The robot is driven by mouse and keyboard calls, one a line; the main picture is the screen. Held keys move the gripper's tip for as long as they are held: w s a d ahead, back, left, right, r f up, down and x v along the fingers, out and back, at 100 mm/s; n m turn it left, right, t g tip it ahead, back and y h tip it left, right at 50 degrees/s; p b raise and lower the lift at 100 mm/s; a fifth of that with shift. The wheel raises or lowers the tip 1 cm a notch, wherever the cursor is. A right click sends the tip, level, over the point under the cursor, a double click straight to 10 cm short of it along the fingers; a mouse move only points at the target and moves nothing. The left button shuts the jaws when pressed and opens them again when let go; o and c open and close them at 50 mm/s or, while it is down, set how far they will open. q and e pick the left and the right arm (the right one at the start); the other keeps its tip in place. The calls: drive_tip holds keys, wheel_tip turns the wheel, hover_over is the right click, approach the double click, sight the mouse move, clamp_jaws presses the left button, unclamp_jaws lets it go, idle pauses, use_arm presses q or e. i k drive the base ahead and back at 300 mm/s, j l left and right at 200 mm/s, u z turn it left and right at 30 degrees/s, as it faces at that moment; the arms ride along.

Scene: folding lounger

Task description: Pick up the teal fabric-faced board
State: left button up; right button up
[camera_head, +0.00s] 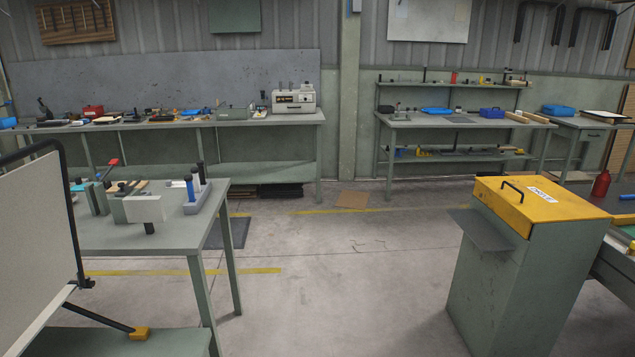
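Neither of my grippers is in view. I cannot surely pick out a teal fabric-faced board. A green strip (627,230) shows on the bench at the right edge, mostly cut off, and I cannot tell what it is. A large pale panel (32,245) stands tilted at the left edge beside a black tube frame (72,230). A grey-green flat board (235,16) hangs on the back wall.
A green-grey table (160,240) at left holds clamps and blocks. A green cabinet (510,270) with a yellow lid (540,212) stands at right. Cluttered workbenches (250,117) line the back wall. The concrete floor (350,280) between the left table and cabinet is clear.

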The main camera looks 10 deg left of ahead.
sight(78, 187)
drive_tip(key=i+l, duration=0.1)
drive_tip(key=i, duration=0.35)
drive_tip(key=i+l+u, duration=0.1)
drive_tip(key=i, duration=0.3)
drive_tip(key=i+l, duration=0.1)
drive_tip(key=i, duration=0.35)
drive_tip(key=i+j+u, duration=0.1)
drive_tip(key=i, duration=1.05)
drive_tip(key=i+u, duration=0.15)
drive_tip(key=i, duration=0.95)
drive_tip(key=i+l+u, duration=0.1)
drive_tip(key=i, duration=1.05)
drive_tip(key=i+u, duration=0.45)
drive_tip(key=i+l+u, duration=0.1)
drive_tip(key=i+u, duration=0.3)
drive_tip(key=i, duration=0.25)
drive_tip(key=i+l+u, duration=0.3)
drive_tip(key=i+u, duration=0.15)
drive_tip(key=i+j+u, duration=0.15)
drive_tip(key=i+u, duration=0.15)
drive_tip(key=u, duration=0.15)
drive_tip(key=i+u, duration=0.25)
drive_tip(key=u, duration=0.25)
drive_tip(key=i+l+u, duration=0.1)
drive_tip(key=i+u, duration=0.2)
drive_tip(key=u, duration=0.15)
drive_tip(key=i+l+u, duration=0.15)
drive_tip(key=u, duration=0.35)
drive_tip(key=i+l, duration=0.05)
drive_tip(key=i, duration=0.05)
